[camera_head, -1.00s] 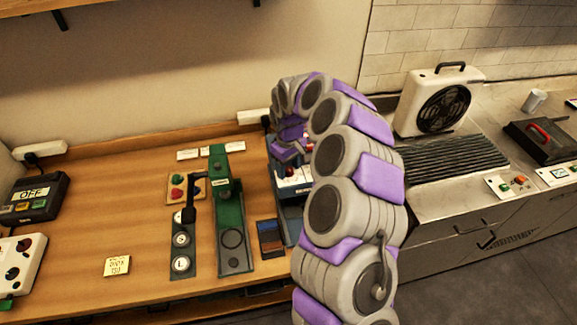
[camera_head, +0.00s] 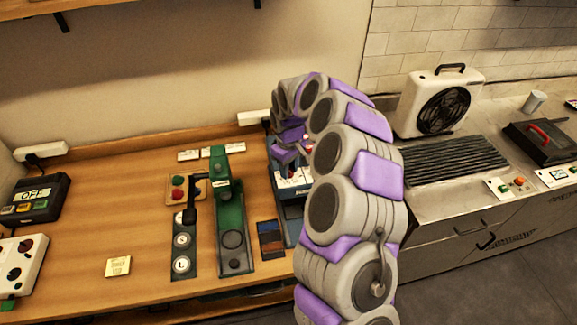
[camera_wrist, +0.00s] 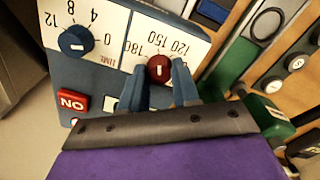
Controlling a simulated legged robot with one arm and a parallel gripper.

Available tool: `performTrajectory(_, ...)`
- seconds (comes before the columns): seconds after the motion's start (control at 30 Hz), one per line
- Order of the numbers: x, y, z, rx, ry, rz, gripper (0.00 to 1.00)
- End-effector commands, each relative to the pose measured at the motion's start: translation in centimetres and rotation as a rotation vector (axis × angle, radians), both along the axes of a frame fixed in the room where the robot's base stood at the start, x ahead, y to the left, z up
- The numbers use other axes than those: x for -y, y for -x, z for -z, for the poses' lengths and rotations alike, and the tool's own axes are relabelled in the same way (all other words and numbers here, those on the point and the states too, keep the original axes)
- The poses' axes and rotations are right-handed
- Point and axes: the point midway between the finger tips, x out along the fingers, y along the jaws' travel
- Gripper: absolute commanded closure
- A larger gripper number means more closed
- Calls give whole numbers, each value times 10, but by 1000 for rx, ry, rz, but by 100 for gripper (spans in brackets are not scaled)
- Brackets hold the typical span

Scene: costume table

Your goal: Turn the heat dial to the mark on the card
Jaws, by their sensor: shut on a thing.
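The heat dial (camera_wrist: 159,66) is a red knob with a pale pointer mark, in the wrist view on the white panel of a blue machine (camera_wrist: 110,18). Numbers 120, 150 and 180 show around it. My gripper (camera_wrist: 160,76) is shut on this dial, one blue finger on each side. A blue time dial (camera_wrist: 76,40) and a red switch (camera_wrist: 73,101) sit to the left. In the head view my gripper (camera_head: 289,150) is over the machine (camera_head: 292,208), and my arm hides part of it. A yellow card (camera_head: 118,267) lies front left, its writing too small to read.
A green press (camera_head: 230,210) and a lever plate (camera_head: 182,255) stand left of the machine, with a red-and-green button box (camera_head: 180,188) behind. A fan (camera_head: 440,103) and ribbed grill (camera_head: 455,158) are at the right. The left middle of the wooden table (camera_head: 110,205) is clear.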

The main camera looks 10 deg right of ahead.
Motion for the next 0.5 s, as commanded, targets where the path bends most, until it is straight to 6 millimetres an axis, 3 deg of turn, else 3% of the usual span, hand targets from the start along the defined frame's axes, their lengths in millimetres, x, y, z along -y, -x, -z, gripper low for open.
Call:
performTrajectory(0.23,0,1,1,-2,0,-5,100)
performTrajectory(0.27,0,1,1,-2,0,-5,68)
performTrajectory(0.5,0,0,1,-1,0,-5,45)
